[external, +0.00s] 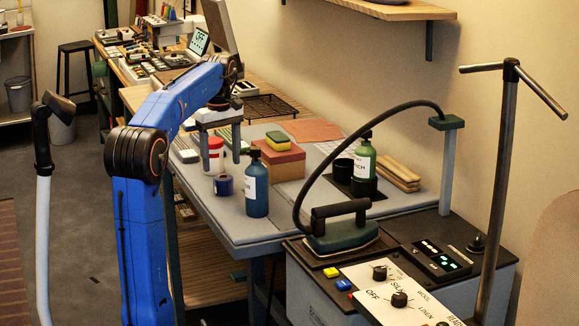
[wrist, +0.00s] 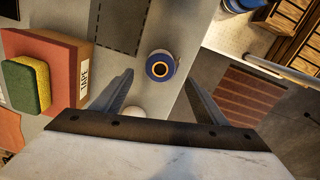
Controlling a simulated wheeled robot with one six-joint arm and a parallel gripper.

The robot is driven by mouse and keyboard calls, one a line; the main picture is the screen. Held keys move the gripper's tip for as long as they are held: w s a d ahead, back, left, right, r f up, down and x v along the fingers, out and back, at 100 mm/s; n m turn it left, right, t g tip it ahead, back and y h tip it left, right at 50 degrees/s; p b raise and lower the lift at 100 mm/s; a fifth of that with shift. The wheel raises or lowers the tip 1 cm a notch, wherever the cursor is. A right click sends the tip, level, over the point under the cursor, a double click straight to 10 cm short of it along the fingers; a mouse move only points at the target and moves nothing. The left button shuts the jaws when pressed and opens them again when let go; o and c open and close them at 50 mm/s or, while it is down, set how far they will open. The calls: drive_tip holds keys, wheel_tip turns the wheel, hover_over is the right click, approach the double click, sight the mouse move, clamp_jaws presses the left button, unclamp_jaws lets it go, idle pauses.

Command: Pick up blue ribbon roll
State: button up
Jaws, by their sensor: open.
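The blue ribbon roll (external: 223,186) is a small blue cylinder standing on the grey tabletop near its left edge. In the wrist view the roll (wrist: 160,66) shows from above as a blue ring with an orange circle around a dark centre. My gripper (external: 220,159) points down above the table, and its fingers are open and empty. In the wrist view my gripper (wrist: 159,78) has its fingertips left and right of the roll. The roll appears below the fingertips, not touched.
A reddish box (external: 280,163) with a yellow-green sponge (external: 277,140) stands farther right. The table edge is close on the left.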

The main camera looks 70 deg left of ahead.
sight(223, 177)
drive_tip(key=shift+w+d+f, duration=0.1)
drive_tip(key=shift+d+f, duration=0.05)
drive_tip(key=shift+f, duration=1.65)
drive_tip(key=shift+w+d+f, duration=0.1)
drive_tip(key=shift+d+f, duration=0.05)
drive_tip(key=shift+f, duration=1.65)
drive_tip(key=shift+c, duration=0.4)
drive_tip(key=c, duration=1.1)
drive_tip(key=shift+r, duration=0.1)
